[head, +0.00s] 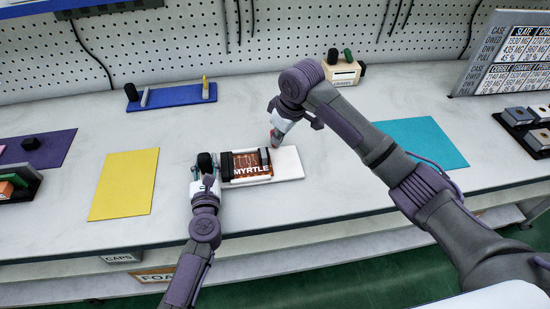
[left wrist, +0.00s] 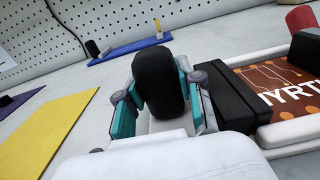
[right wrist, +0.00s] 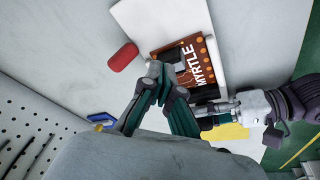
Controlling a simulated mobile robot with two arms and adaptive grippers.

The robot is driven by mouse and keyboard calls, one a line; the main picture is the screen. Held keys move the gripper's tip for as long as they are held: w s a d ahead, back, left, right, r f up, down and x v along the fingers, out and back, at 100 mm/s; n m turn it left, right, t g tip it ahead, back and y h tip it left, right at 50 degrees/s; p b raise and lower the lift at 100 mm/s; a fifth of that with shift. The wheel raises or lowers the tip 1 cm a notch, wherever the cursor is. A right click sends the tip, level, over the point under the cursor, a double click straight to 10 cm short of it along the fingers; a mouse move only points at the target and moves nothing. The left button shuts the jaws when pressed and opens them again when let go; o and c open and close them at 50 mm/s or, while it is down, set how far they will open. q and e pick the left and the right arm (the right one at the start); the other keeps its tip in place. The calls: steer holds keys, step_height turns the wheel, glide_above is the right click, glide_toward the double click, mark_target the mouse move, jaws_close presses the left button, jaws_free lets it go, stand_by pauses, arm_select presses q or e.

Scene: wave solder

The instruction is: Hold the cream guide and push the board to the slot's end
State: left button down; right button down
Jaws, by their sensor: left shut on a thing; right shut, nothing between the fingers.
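The cream guide (head: 289,162) lies flat on the table and looks almost white. A brown board (head: 251,166) marked MYRTLE sits in it, with bare guide to its right in the head view and black blocks at its sides. My left gripper (left wrist: 160,95) is shut on the upright black knob (left wrist: 156,78) at the guide's left end. My right gripper (head: 281,124) is shut and empty, above the table at the guide's far side. In the right wrist view its fingertips (right wrist: 160,72) overlap the board's edge; I cannot tell whether they touch.
A red rounded piece (right wrist: 123,57) lies beside the guide. A yellow mat (head: 124,184) is left and a teal mat (head: 424,142) right. A blue stand (head: 172,97) and a cream box (head: 343,73) stand at the back. Table between them is mostly clear.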

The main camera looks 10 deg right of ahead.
arm_select(q)
steer(key=shift+a+f, duration=0.15)
steer(key=c, duration=0.7)
jaws_free()
steer(key=shift+o, duration=0.2)
steer(key=s, duration=1.2)
